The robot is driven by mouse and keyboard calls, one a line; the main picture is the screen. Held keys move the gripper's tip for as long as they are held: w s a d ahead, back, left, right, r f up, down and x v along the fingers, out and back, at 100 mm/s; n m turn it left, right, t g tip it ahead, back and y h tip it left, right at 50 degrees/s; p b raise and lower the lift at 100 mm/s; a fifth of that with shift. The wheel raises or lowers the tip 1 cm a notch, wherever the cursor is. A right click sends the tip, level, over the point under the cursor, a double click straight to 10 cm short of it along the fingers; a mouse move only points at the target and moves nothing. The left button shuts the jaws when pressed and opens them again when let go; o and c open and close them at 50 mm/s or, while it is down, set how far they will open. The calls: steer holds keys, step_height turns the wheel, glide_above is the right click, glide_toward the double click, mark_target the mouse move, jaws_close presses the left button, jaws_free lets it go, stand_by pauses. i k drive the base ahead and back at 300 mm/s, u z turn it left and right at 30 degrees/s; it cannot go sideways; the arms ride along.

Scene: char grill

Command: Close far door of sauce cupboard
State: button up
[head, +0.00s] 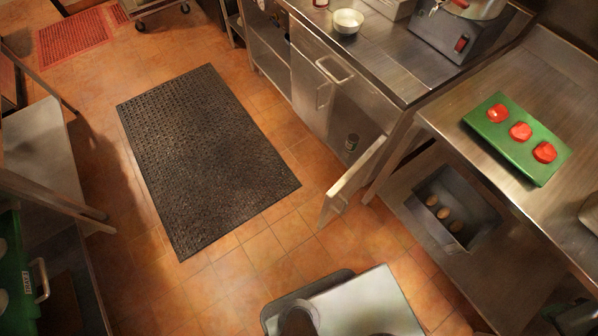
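The sauce cupboard (362,108) is under the steel counter, right of the picture's middle. Its far door (308,82) looks flat with the front, with an upright handle (323,96) near its right edge; I cannot tell whether it is fully shut. The near door (356,180) stands wide open, sticking out over the floor, with its handle (338,203) by the free end. A small dark jar (351,142) shows in the opening. My gripper is not in view; only part of my own body shows at the bottom.
A black rubber mat (205,150) lies on the tiled floor left of the cupboard, with clear floor around it. A steel table (455,100) with a green board (490,135) stands at the right. A shelf unit (35,140) stands at the left.

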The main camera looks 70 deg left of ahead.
mark_target(338, 197)
steer(key=u, duration=3.05)
steer(key=k, duration=0.45)
steer(key=z, duration=0.5)
steer(key=i, duration=0.3)
